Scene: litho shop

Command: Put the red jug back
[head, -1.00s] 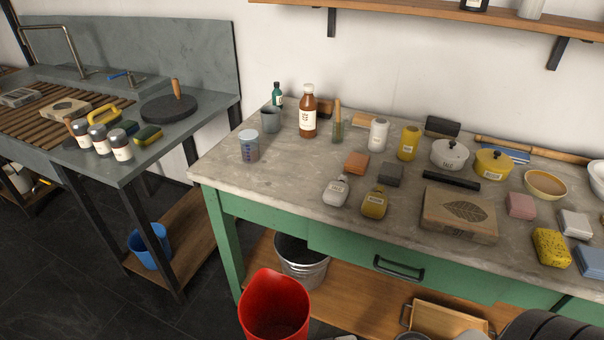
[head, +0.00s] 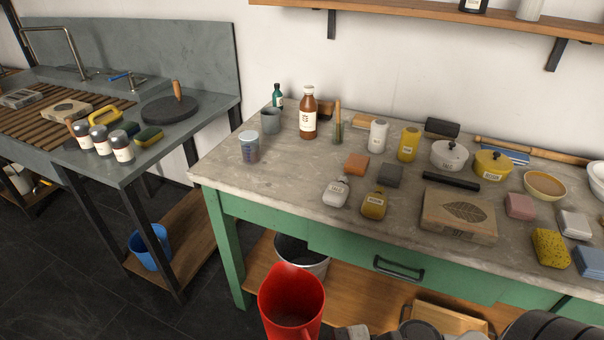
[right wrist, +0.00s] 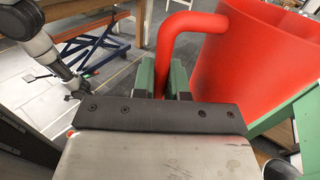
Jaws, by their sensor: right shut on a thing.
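The red jug (head: 291,300) is at the bottom of the head view, upright, in front of the green bench and partly covering a metal bucket. In the right wrist view, the jug (right wrist: 255,55) fills the upper right. My right gripper (right wrist: 164,80) is shut on the jug's handle (right wrist: 190,20), with one green-padded finger on each side. In the head view only a small part of my right arm shows at the bottom edge. My left gripper (right wrist: 76,90) seems to show at the left of the right wrist view, apart from the jug; its jaws are too small to read.
A blue jug (head: 150,247) stands on the wooden shelf (head: 185,230) under the sink, with bare shelf beside it. A metal bucket (head: 318,262) stands on the green bench's lower shelf (head: 345,290). The bench top (head: 290,170) holds bottles, pots and blocks.

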